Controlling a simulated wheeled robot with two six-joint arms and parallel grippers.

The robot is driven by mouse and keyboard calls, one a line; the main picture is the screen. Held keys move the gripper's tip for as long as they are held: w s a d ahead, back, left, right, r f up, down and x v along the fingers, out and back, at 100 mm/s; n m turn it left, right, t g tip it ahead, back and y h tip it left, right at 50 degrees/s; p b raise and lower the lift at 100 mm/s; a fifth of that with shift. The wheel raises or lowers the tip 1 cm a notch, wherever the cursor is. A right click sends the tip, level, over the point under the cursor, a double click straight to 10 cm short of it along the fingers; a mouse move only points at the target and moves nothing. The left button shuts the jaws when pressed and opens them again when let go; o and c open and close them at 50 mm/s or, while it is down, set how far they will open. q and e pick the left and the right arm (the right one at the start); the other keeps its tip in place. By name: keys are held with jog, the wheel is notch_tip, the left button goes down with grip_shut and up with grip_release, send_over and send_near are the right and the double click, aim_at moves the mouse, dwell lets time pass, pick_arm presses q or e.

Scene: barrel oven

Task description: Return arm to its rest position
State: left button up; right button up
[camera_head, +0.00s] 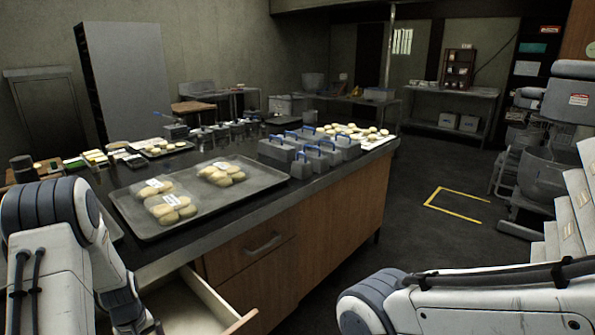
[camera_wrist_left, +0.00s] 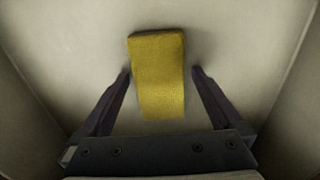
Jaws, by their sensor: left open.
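My left arm comes in from the left in the head view and reaches down beside the counter toward an open drawer (camera_head: 205,302). Its gripper is hidden in that view. In the left wrist view my left gripper (camera_wrist_left: 160,80) is open, with its two fingers apart on either side of a yellow block (camera_wrist_left: 158,75). The block lies on the pale floor of a box-like space with walls at both sides. Gaps show between the block and each finger. My right arm lies at the lower right of the head view; its gripper is out of view.
The dark counter (camera_head: 262,211) holds a metal tray (camera_head: 215,209) with bagged pale rounds, grey containers with blue handles (camera_head: 277,150), and several small items at the back left. The open drawer juts from the counter's front.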

pick_arm(q)
jog(key=shift+r, duration=2)
jog(key=shift+f, duration=0.15)
